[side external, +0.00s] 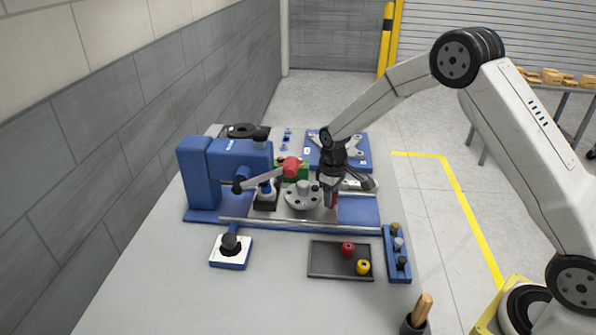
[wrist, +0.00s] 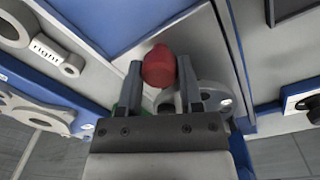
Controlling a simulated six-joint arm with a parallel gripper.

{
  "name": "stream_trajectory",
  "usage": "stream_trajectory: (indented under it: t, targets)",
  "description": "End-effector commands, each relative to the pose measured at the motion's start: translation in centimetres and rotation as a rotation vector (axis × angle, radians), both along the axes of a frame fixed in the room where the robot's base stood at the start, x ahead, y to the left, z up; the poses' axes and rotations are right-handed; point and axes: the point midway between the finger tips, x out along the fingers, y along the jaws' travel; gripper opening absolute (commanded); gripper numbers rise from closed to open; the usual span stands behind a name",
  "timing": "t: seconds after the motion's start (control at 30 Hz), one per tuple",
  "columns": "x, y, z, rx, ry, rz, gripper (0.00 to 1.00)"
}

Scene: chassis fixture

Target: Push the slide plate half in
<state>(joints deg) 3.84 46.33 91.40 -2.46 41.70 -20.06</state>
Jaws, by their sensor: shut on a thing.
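The slide plate (wrist: 178,27) looks like a flat light-grey plate in the blue fixture in the wrist view. It also shows as a grey strip (side external: 318,214) below my gripper in the side view, partly hidden by a round grey flange. A red knob (wrist: 159,68) stands between my fingertips. My gripper (wrist: 160,76) is shut on this knob, one finger on each side. In the side view my gripper (side external: 331,198) points down at the right part of the fixture, and its fingers mostly hide the knob. How far the plate is in cannot be read clearly.
The round grey flange (side external: 302,196) and a red-ended lever (side external: 290,167) are just left of my gripper. A blue plate with grey brackets (side external: 340,150) lies behind. A dark tray (side external: 325,262) with red and yellow knobs is in front.

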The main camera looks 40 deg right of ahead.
Motion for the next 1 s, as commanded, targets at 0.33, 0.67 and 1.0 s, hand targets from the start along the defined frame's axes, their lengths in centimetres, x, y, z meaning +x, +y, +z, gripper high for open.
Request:
stream_trajectory:
  t: [0.33,0.67,1.0]
  targets:
    - [0.54,0.4,0.07,-0.001,-0.006,-0.001,0.0]
    - [0.45,0.4,0.02,0.0,-0.003,-0.001,0.81]
    - [0.47,0.43,0.86,-0.001,-0.004,-0.001,0.81]
